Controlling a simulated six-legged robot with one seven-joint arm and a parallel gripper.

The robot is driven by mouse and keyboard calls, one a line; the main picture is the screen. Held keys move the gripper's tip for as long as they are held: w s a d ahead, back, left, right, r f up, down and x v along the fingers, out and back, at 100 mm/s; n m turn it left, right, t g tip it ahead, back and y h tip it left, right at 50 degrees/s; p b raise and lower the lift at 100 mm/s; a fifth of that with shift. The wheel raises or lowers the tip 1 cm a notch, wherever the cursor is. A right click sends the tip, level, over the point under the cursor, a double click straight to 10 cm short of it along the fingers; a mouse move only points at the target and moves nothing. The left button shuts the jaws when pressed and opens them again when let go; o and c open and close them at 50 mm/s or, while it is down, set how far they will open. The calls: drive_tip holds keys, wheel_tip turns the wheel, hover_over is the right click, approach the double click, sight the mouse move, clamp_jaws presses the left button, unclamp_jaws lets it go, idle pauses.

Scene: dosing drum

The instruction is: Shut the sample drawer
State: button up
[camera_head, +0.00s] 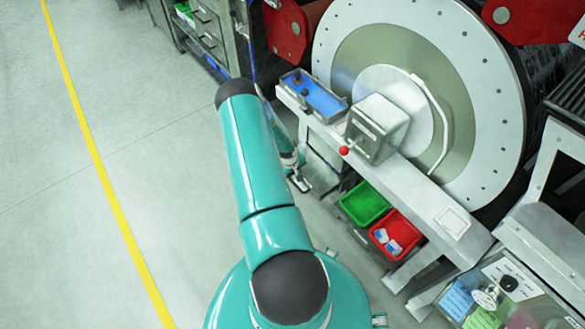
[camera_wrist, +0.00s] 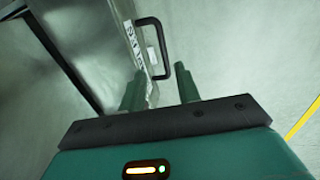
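The sample drawer (camera_wrist: 88,38) is a grey metal box at the upper left of the wrist view. Its front carries a white label strip with partly readable letters and a black bow handle (camera_wrist: 166,48). The drawer appears to stand out from its housing, but how far I cannot tell. In the head view my gripper (camera_head: 297,178) is low beside the bench, and my arm hides part of this area.
A white bench (camera_head: 400,180) with a blue tray (camera_head: 316,98) and a grey box with a red knob (camera_head: 376,130) stands before the large drum (camera_head: 455,70). Green (camera_head: 364,203) and red (camera_head: 395,235) bins sit below. Open floor lies left, with a yellow line (camera_head: 93,150).

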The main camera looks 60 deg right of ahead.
drive_tip(key=r, duration=0.4)
drive_tip(key=a+r, duration=0.1)
drive_tip(key=r, duration=0.1)
drive_tip(key=shift+w, duration=0.2)
drive_tip(key=shift+w, duration=0.1)
